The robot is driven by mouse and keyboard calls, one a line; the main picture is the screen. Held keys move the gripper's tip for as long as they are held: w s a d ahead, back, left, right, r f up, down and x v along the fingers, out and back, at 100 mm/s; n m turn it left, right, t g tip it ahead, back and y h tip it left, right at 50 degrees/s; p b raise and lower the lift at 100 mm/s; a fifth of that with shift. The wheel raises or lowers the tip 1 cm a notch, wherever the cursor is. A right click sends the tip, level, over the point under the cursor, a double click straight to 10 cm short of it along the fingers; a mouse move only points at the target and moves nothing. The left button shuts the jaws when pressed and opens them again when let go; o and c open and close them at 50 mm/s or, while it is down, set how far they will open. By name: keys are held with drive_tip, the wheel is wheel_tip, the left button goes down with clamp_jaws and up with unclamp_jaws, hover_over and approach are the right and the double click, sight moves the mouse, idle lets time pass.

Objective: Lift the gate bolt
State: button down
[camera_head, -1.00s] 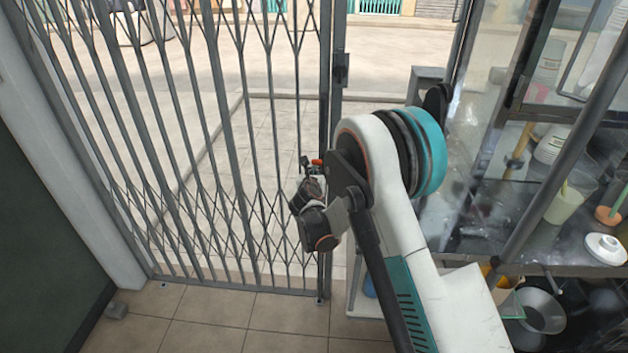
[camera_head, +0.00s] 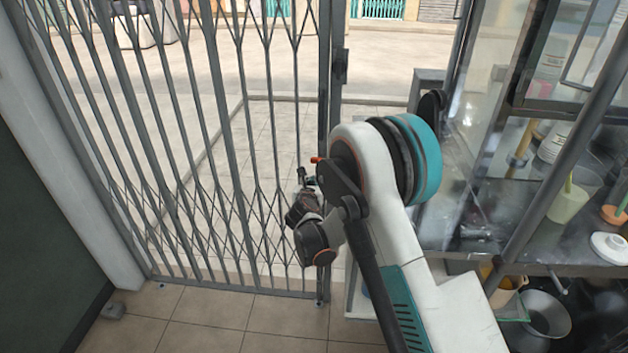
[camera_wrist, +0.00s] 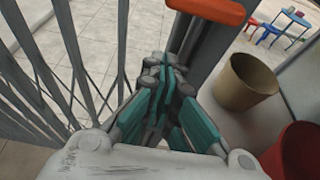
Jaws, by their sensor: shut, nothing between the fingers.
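The orange handle of the gate bolt (camera_head: 317,159) stands out at the folding gate's edge post, about mid-height. In the wrist view the orange handle (camera_wrist: 215,10) crosses the top of the picture, beyond the fingertips. My gripper (camera_head: 306,180) is beside the post, a little below and left of the handle. In the wrist view my gripper (camera_wrist: 170,70) has its teal-padded fingers together, with nothing seen between them. The fingers look apart from the handle, though the gap is hard to judge. My arm hides part of the post and bolt in the head view.
The grey lattice gate (camera_head: 180,130) fills the left. A glass-fronted counter (camera_head: 480,200) stands close on the right. The wrist view shows a tan bin (camera_wrist: 245,83) and a red bin (camera_wrist: 297,152) beyond the post. Tiled floor (camera_head: 200,315) is clear in front.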

drive_tip(key=p+v, duration=0.2)
drive_tip(key=v, duration=0.6)
